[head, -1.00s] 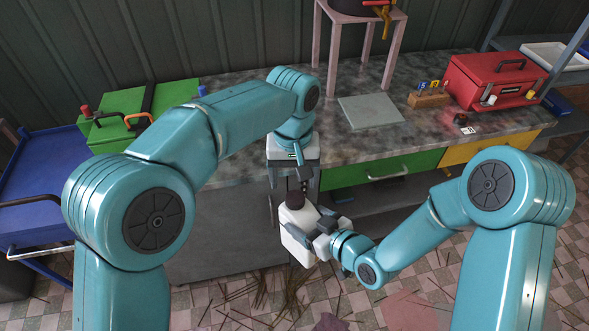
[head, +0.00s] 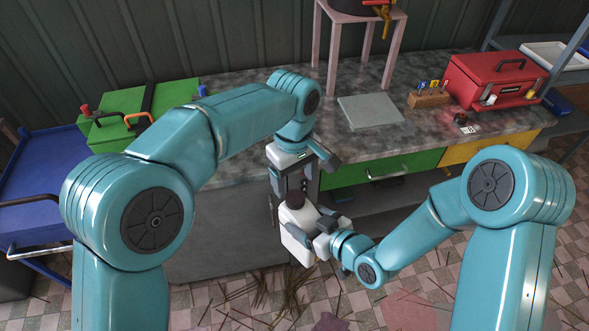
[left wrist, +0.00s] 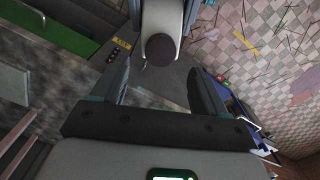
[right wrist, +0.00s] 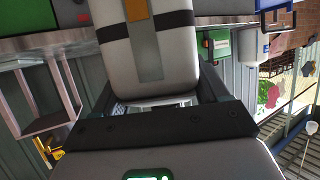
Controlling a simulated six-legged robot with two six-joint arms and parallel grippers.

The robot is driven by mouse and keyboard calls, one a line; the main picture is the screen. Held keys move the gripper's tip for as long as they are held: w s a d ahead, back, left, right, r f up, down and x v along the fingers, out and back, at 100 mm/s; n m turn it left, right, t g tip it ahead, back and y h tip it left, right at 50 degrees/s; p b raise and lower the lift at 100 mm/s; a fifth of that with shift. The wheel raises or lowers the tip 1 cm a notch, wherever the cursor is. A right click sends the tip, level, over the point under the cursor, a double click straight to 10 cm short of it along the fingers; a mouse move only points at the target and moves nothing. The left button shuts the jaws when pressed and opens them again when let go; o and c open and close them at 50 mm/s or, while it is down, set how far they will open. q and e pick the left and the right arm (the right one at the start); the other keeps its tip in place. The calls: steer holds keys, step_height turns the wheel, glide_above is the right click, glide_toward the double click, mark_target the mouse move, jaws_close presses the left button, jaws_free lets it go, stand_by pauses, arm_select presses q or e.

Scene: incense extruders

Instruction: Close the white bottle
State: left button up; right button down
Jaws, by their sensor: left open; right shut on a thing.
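The white bottle (head: 297,238) is held above the floor in front of the bench, slightly tilted, with a dark brown round cap (head: 295,199) on its neck. I cannot tell how tightly the cap sits. My right gripper (head: 322,235) is shut on the bottle's body; in the right wrist view the bottle (right wrist: 172,50) fills the space between the fingers, with a dark band and tan stripe. My left gripper (head: 291,187) is open just above the cap. In the left wrist view the cap (left wrist: 160,48) lies between the spread fingers, near their tips, with no visible contact.
The bench top (head: 350,80) is behind, with a grey slab (head: 370,111), a red toolbox (head: 492,82) and a green case (head: 125,125). Green drawers (head: 382,168) and the bench front stand close behind my grippers. Brown sticks (head: 290,290) lie on the tiled floor.

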mark_target(295, 197)
arm_select(q)
step_height(295, 197, down, 6)
steer(key=shift+r, duration=0.1)
stand_by(0.4)
steer(key=c, duration=1.1)
steer(key=shift+c, duration=0.3)
